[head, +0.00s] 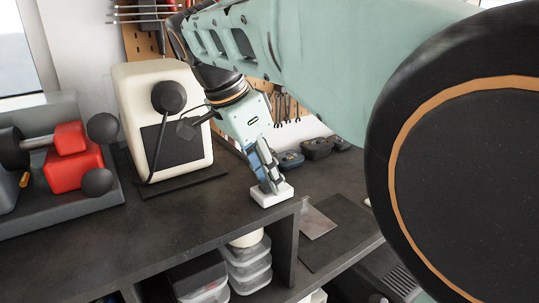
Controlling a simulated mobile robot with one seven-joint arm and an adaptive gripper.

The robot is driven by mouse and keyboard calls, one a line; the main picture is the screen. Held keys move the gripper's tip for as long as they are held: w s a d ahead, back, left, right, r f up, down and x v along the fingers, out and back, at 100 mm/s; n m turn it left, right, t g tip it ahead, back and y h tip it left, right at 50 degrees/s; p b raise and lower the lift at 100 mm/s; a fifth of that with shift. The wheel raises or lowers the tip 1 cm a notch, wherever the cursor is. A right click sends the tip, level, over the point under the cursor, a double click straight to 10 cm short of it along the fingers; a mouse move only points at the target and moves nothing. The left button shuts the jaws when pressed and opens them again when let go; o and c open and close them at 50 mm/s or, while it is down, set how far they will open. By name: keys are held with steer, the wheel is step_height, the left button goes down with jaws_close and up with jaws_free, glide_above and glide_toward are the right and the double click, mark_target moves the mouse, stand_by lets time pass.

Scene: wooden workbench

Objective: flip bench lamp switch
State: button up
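A small white box (273,196), which looks like the switch housing, sits on the dark bench top near its front corner. My gripper (272,188) points down at it, with its fingertips at or just above its top face. The fingers look close together, with nothing visible between them. The fingers hide the upper part of the box, so a rocker or its position does not show. I cannot tell whether the fingertips touch it. No lit lamp is clearly recognisable.
A cream rounded unit (133,84) with a black front stands left of my gripper. A grey tray (60,219) with red and black items lies farther left. Dark small items (318,148) sit behind. Clear containers (248,271) fill the shelf below. The front bench top is clear.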

mark_target(268, 185)
jaws_close()
steer(key=shift+w+d+r+g+y+p, duration=0.1)
steer(key=shift+d+r+g+y+p, duration=0.15)
steer(key=shift+y+p, duration=0.35)
steer(key=shift+w+d+r+g+y+p, duration=0.1)
steer(key=shift+g+y+p, duration=0.25)
steer(key=shift+p, duration=0.4)
steer(key=shift+f+g+y+p, duration=0.2)
steer(key=shift+g+y+p, duration=0.2)
steer(key=shift+y+p, duration=0.2)
steer(key=shift+o, duration=1.6)
jaws_free()
steer(key=shift+w, duration=0.1)
step_height(268, 185, up, 12)
steer(key=shift+s+a, duration=0.25)
steer(key=shift+a, duration=0.05)
